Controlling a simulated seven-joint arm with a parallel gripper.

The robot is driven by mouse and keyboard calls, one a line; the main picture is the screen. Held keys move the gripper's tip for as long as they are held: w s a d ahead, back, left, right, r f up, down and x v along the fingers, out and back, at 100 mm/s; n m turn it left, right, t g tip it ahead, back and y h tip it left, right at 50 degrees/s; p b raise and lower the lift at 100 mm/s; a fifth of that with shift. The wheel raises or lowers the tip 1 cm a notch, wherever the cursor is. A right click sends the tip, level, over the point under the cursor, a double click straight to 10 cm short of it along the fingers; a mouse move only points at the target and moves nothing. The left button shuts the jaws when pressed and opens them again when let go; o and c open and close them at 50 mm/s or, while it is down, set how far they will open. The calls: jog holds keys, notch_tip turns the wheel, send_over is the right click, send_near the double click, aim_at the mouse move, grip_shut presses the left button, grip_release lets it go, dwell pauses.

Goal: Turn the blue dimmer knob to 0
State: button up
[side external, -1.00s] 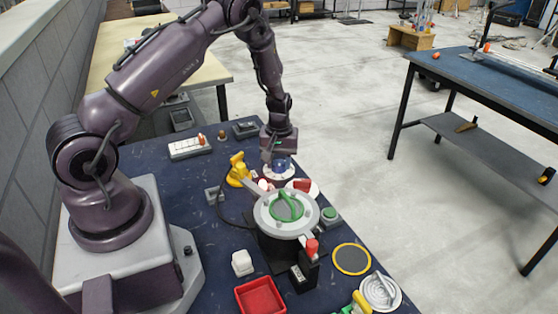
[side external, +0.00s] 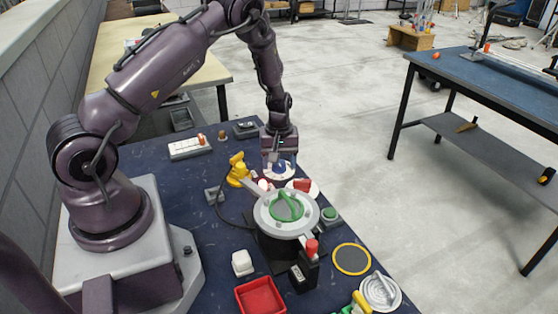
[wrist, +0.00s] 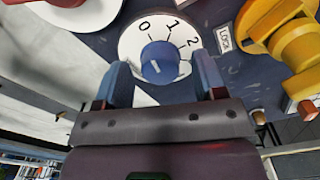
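The blue dimmer knob (wrist: 163,52) sits on a round white dial (wrist: 128,42) marked 0, 1 and 2. A short white mark shows on the knob's face; I cannot tell for sure which number it points to. In the wrist view my gripper (wrist: 162,68) has one finger on each side of the knob, with visible gaps between fingers and knob. In the side view my gripper (side external: 279,161) is down over the blue knob (side external: 281,168), and its fingers partly hide it.
A yellow device (side external: 237,170) stands close left of the dial. A round grey-topped fixture with a green handle (side external: 287,207) stands just in front. A white block (side external: 242,263), a red tray (side external: 259,309) and a yellow-rimmed disc (side external: 351,259) lie nearer the camera.

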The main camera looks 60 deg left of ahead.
notch_tip(320, 180, up, 13)
dwell(0.7)
jog(key=s+d+r+m+t, duration=0.5)
jog(key=s+d+r+m, duration=0.8)
jog(key=s+d+r, duration=0.5)
notch_tip(320, 180, up, 2)
jog(key=shift+s+d+r+m+t, duration=0.1)
jog(key=shift+s+d+m+t, duration=0.2)
jog(key=shift+d, duration=0.3)
jog(key=shift+c, duration=0.4)
